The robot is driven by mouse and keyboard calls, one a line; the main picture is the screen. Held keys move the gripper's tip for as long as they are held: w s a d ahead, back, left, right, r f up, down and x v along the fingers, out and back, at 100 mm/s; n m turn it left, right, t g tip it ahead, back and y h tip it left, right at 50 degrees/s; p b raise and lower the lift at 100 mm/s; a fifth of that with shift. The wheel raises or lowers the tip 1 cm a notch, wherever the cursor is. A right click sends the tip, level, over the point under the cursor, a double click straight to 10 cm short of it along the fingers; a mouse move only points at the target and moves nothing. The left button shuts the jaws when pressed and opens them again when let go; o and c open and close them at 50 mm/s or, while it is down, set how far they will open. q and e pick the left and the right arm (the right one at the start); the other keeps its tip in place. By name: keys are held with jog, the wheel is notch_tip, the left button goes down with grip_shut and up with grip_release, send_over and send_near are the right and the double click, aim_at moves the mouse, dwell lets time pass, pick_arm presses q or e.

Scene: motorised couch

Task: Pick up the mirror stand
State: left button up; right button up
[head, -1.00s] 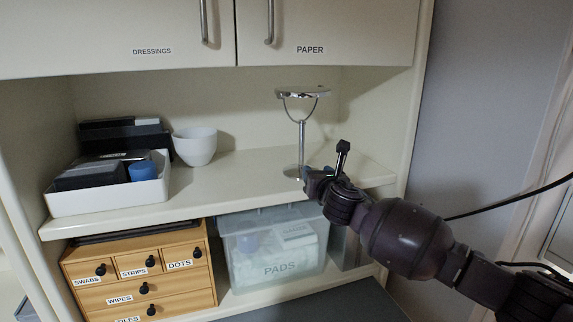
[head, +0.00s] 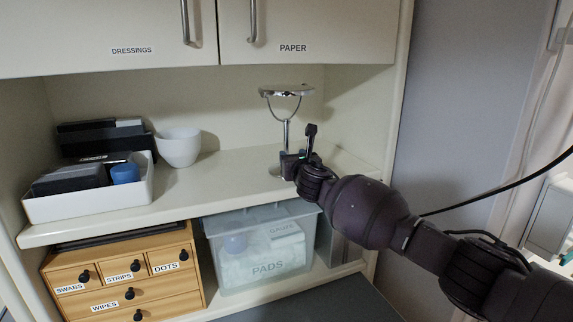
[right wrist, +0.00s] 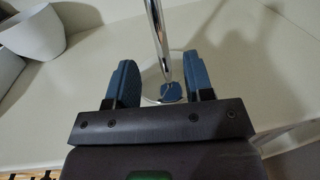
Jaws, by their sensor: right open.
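The mirror stand (head: 286,134) stands upright on the shelf, with a round tilted mirror on a fork, a thin chrome stem and a round base. My right gripper (head: 296,160) is at the lower stem and hides part of it and of the base. In the right wrist view, the open blue-padded fingers (right wrist: 160,82) point at the stem (right wrist: 158,38), which runs down between them toward the base. I see a gap on both sides of the stem. Whether the stem is fully inside the jaws I cannot tell. My left gripper is not in view.
A white bowl (head: 179,147) and a white tray (head: 90,202) of dark boxes and a blue item stand left on the shelf (head: 222,172). Cabinet doors (head: 305,30) hang above. A clear PADS bin (head: 262,255) and wooden drawers (head: 125,275) are below.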

aim_at(287, 149)
jog(key=shift+b+x, duration=0.75)
jog(key=shift+x, duration=1.85)
jog(key=shift+r, duration=0.1)
jog(key=shift+c, duration=0.5)
grip_shut()
jog(key=shift+r, duration=0.1)
